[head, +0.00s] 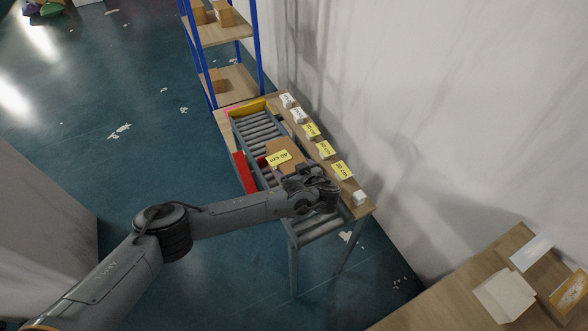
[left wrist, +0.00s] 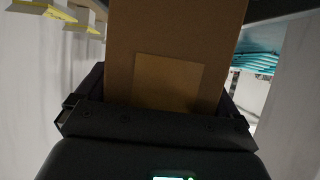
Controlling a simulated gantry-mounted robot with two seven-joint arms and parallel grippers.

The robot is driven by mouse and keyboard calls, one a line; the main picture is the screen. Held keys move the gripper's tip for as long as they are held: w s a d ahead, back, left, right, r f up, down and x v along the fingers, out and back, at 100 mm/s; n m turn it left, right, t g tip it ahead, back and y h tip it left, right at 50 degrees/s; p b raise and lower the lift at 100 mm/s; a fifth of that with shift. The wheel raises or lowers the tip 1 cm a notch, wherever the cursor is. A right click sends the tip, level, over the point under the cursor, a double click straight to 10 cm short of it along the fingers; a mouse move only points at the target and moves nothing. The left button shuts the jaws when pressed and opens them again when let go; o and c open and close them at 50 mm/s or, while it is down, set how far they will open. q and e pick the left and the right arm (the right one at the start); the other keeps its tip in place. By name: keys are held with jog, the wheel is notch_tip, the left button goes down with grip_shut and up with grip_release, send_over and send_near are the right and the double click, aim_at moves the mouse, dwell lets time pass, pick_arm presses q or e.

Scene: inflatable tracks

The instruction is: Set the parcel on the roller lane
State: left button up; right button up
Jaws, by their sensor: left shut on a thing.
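The brown parcel (head: 284,146) is over the middle of the roller lane (head: 257,127) in the head view. A yellow "40 cm" label shows at it. My left gripper (head: 291,172) is shut on the parcel from the near side. In the left wrist view the parcel (left wrist: 170,35) fills the space between the dark jaws (left wrist: 150,115), with a paler square patch on its face. Whether its underside touches the rollers is hidden. My right gripper is not in view.
Several yellow and white labelled cards (head: 323,150) stand along the wooden strip right of the lane, near the wall. Red pieces (head: 243,172) edge the left side. A blue-post shelf (head: 230,80) stands behind; a wooden table (head: 455,290) is at lower right.

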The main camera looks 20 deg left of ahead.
pick_arm(q)
jog(key=o, duration=1.1)
jog(key=shift+r, duration=0.1)
jog(key=shift+o, duration=0.5)
jog(key=shift+w, duration=0.1)
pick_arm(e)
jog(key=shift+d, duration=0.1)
pick_arm(q)
jog(key=v, duration=1)
jog(key=shift+s+d+r, duration=0.25)
jog(key=shift+s, duration=0.05)
